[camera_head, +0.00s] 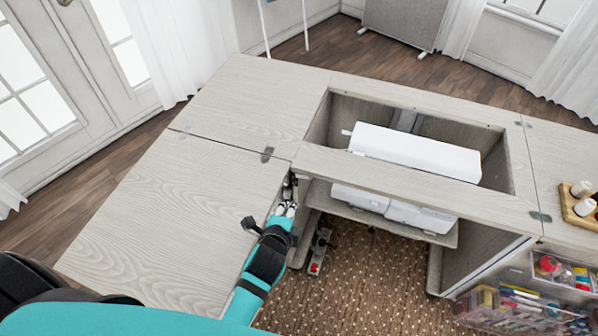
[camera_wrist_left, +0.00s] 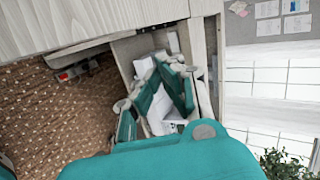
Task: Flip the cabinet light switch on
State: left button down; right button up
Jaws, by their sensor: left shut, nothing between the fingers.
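My left gripper (camera_head: 287,207) is shut and empty. It reaches in beside the edge of the left cabinet leaf, just under the cabinet top (camera_head: 314,160), near the left inner side of the knee space. In the left wrist view the gripper (camera_wrist_left: 168,66) has its teal fingers in front of a grey cabinet panel, with white parts showing around and behind them. I cannot tell whether one of these white parts is the light switch. The fingers hide much of that spot, and I cannot tell whether they touch anything. My right gripper is not in view.
A white sewing machine (camera_head: 415,152) sits in the cabinet opening. A dark device with a red part (camera_head: 315,267) is low in the knee space, left side. The left leaf (camera_head: 170,225) lies close beside my arm. Brown carpet (camera_head: 350,290) below is open.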

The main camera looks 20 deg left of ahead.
pick_arm(q)
send_near(302, 177)
notch_tip(302, 177, down, 2)
jog(key=s, duration=0.2)
jog(key=w+r+x, duration=0.1)
jog(key=x, duration=0.6)
jog(key=shift+w, duration=0.3)
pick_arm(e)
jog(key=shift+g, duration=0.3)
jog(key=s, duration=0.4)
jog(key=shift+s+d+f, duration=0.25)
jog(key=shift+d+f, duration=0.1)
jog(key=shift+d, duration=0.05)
pick_arm(q)
jog(key=shift+r, duration=0.1)
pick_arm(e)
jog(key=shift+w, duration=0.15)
